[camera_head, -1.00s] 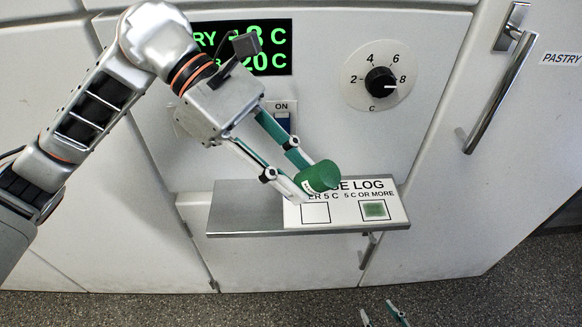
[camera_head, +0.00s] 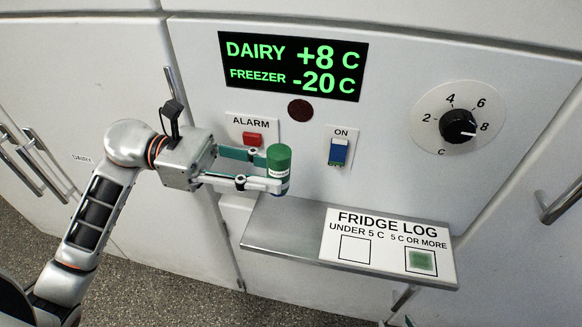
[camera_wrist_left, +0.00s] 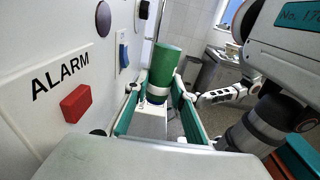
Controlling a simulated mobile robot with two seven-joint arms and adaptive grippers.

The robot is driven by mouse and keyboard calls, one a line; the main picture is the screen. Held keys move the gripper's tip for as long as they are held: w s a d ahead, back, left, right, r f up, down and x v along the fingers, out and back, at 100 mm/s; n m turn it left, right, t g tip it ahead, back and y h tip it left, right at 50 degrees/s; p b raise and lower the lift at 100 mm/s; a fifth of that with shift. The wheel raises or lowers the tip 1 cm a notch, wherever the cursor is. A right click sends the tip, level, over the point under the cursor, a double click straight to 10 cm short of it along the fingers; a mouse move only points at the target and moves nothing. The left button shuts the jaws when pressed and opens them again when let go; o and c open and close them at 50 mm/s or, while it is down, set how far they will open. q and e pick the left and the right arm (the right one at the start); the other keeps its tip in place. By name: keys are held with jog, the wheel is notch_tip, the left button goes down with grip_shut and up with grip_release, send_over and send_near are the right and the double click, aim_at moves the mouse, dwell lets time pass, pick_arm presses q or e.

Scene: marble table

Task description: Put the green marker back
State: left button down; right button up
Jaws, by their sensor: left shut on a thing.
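The green marker (camera_head: 279,158) is a thick upright cylinder with a green upper part and a pale band lower down. My left gripper (camera_head: 274,176) is shut on it, in front of the panel and above the left end of the metal shelf (camera_head: 280,232). The left wrist view also shows the marker (camera_wrist_left: 164,65) between the teal fingers. Its lower end is partly hidden, and I cannot tell its gap to the shelf. The fridge log card (camera_head: 385,232) has a green mark in the right box; the left box is blank.
The panel carries a red alarm button (camera_head: 252,139), a blue switch (camera_head: 338,152), a dial (camera_head: 458,126) and a display (camera_head: 293,66) reading dairy +8 C and freezer -20 C. A door handle (camera_head: 562,200) stands out at right. The shelf's left part looks bare.

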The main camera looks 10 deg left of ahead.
pick_arm(q)
jog(key=a, duration=0.1)
jog(key=f+t, duration=0.1)
jog(key=a+n, duration=0.1)
jog(key=shift+w+a+f+h, duration=0.15)
jog(key=shift+w+a+h, duration=0.15)
jog(key=shift+a, duration=0.05)
pick_arm(e)
jog(key=shift+w+f, duration=0.1)
jog(key=shift+w, duration=0.15)
jog(key=shift+f, duration=0.1)
pick_arm(q)
jog(key=shift+t, duration=0.4)
notch_tip(320, 180, down, 8)
jog(key=b, duration=0.7)
jog(key=shift+f, duration=0.1)
jog(key=shift+f+b, duration=0.7)
jog(key=shift+f, duration=0.25)
pick_arm(e)
jog(key=f, duration=0.2)
jog(key=w+f, duration=0.1)
jog(key=shift+a+f+n, duration=0.15)
jog(key=shift+f+n, duration=0.2)
jog(key=shift+n, duration=0.05)
